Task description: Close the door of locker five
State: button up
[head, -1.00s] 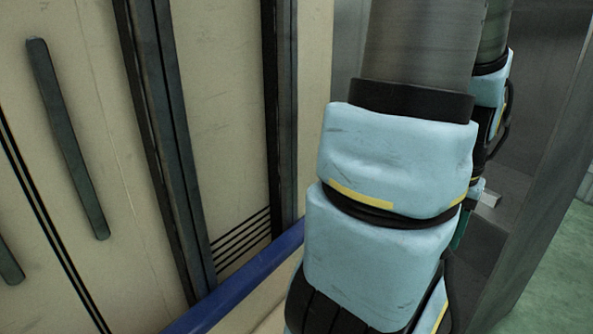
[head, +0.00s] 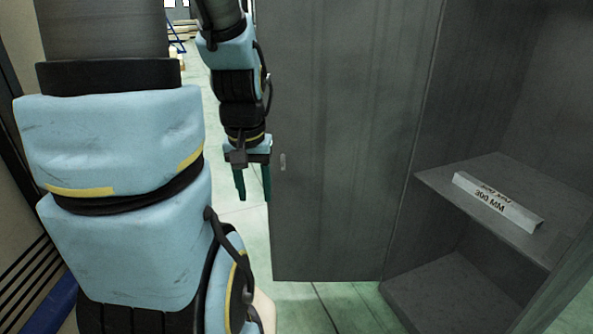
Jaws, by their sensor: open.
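A grey locker door (head: 335,150) stands open in the middle of the head view, hinged on its right side to the locker body. A small light handle or latch (head: 283,162) sits near its left edge. The locker interior (head: 470,140) shows on the right, with a shelf (head: 450,196). No locker number is readable. My gripper (head: 254,184) points down just left of the door's free edge. Its two dark green fingers are apart and nothing shows between them. I cannot tell whether it touches the door.
A white label block reading "300 MM" (head: 497,202) lies on the shelf. The green floor (head: 330,303) shows below the door and behind my gripper. A beige wall with a blue rail (head: 50,303) is at the left. A blue frame stands far back at the top left.

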aim_at(348, 78)
jog(key=i+u, duration=0.4)
jog(key=i, duration=3.65)
jog(key=z, duration=0.4)
jog(key=i+z, duration=0.1)
jog(key=z, duration=0.3)
jog(key=j+z, duration=0.1)
jog(key=z, duration=0.3)
jog(key=j+z, duration=0.1)
jog(key=z, duration=0.25)
jog(key=i, duration=0.05)
